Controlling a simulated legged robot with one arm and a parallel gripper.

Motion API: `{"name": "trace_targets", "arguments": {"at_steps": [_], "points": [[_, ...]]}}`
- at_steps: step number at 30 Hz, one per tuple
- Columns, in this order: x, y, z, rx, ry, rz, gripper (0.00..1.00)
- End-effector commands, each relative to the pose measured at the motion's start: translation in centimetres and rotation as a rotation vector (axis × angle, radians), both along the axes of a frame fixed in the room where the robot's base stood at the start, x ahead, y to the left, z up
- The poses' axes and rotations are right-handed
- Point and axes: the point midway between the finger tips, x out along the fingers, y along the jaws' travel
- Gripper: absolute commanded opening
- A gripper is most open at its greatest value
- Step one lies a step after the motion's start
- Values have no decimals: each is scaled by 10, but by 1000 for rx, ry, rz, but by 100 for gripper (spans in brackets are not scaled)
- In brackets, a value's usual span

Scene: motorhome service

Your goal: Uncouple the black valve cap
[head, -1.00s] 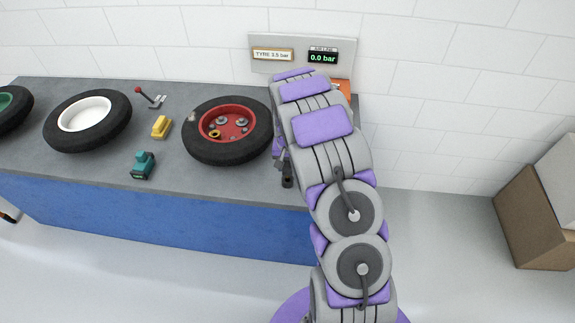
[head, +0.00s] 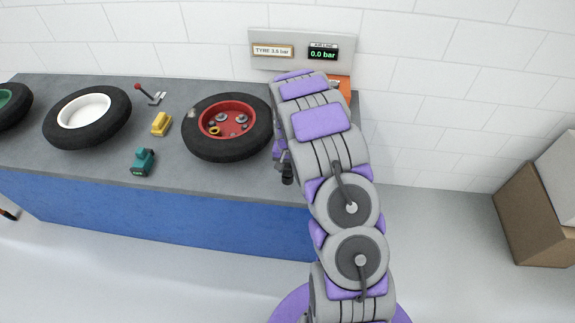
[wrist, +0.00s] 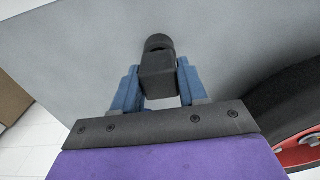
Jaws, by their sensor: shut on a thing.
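My gripper (wrist: 158,92) is shut, its two blue fingers on either side of a black piece with a boxy body and a round end, which looks like the black valve cap (wrist: 157,62). In the head view the same dark piece (head: 287,174) shows beside my arm, over the bench's front right part. My arm hides most of the gripper there. The red-rimmed wheel (head: 187,141) lies to the left of my gripper; its tyre (wrist: 295,95) shows at the right of the wrist view. The held piece appears apart from it.
The grey bench (head: 215,180) also holds a white-rimmed wheel (head: 85,112), a teal device (head: 142,161), a yellow block (head: 161,124) and a red-knobbed lever (head: 148,94). A wall panel (head: 297,41) with a 0.0 bar display is behind. Bare bench lies left of my gripper.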

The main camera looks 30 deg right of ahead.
Motion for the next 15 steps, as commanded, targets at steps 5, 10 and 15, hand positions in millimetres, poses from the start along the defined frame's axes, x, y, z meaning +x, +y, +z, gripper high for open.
{"name": "trace_targets", "arguments": {"at_steps": [5, 10, 15], "points": [[0, 0, -5, 0, 0, 0, 0], [0, 0, -9, -1, -1, 0, 0], [1, 0, -12, -1, -3, 0, 45]]}}
